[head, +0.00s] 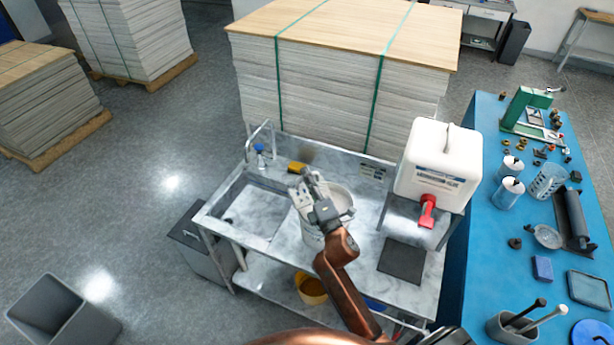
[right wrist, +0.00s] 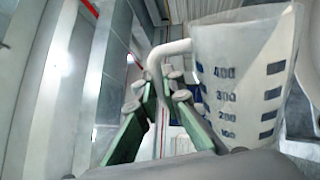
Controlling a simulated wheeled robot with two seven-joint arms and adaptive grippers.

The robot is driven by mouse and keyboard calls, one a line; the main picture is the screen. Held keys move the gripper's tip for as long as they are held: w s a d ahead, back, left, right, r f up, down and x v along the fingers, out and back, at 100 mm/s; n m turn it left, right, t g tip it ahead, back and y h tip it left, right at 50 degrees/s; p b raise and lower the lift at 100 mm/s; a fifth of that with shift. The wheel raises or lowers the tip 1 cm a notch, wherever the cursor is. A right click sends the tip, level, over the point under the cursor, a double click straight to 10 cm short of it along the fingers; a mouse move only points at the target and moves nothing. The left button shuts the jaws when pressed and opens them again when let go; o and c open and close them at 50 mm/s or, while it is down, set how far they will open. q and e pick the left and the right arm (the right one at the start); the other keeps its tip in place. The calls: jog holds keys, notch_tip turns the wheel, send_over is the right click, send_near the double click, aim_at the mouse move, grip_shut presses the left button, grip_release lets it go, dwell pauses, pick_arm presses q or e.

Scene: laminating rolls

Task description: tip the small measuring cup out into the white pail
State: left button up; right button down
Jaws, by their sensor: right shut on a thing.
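My right gripper (head: 312,188) is over the mouth of the white pail (head: 311,236), which stands on the marble-look counter right of the sink basin. In the right wrist view my green-padded fingers (right wrist: 150,95) are shut on the handle of the small measuring cup (right wrist: 245,70). The cup is translucent white with dark blue marks from 100 to 400. In the head view the gripper largely hides the cup, so its tilt and contents cannot be told. The gripper and arm hide part of the pail's rim and inside. My left gripper is not in view.
A white jug (head: 440,165) with a red tap stands on a stand at right. A dark mat (head: 402,260) lies on the counter. A yellow sponge (head: 297,167) is behind the pail. The sink basin (head: 250,210) is at left. A blue bench (head: 500,240) holds several tools.

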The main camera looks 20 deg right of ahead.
jog(key=shift+r, duration=0.1)
dwell(0.3)
jog(key=shift+s+d+r+m+h+p, duration=0.15)
jog(key=shift+d+r+m+p, duration=0.15)
jog(key=shift+d+m, duration=0.25)
jog(key=shift+w+d+r+m+h+p, duration=0.1)
jog(key=shift+d+r+m+h+p, duration=0.15)
jog(key=shift+d+m, duration=0.25)
jog(key=shift+f, duration=0.1)
dwell(0.7)
jog(key=shift+s+d+r+m+h+p, duration=0.1)
jog(key=shift+d+r+m+h+p, duration=0.1)
jog(key=shift+d+m+p, duration=0.3)
jog(key=shift+d+r+m+h+p, duration=0.1)
jog(key=shift+d+r+m+p, duration=0.05)
jog(key=shift+d+m, duration=0.45)
jog(key=shift+d, duration=0.1)
dwell(0.7)
jog(key=shift+d+r+m, duration=0.1)
jog(key=shift+d+m, duration=0.05)
jog(key=shift+m, duration=0.2)
jog(key=shift+s+d+m+h+p, duration=0.1)
jog(key=shift+d+m+h+p, duration=0.2)
jog(key=shift+d+m+p, duration=0.45)
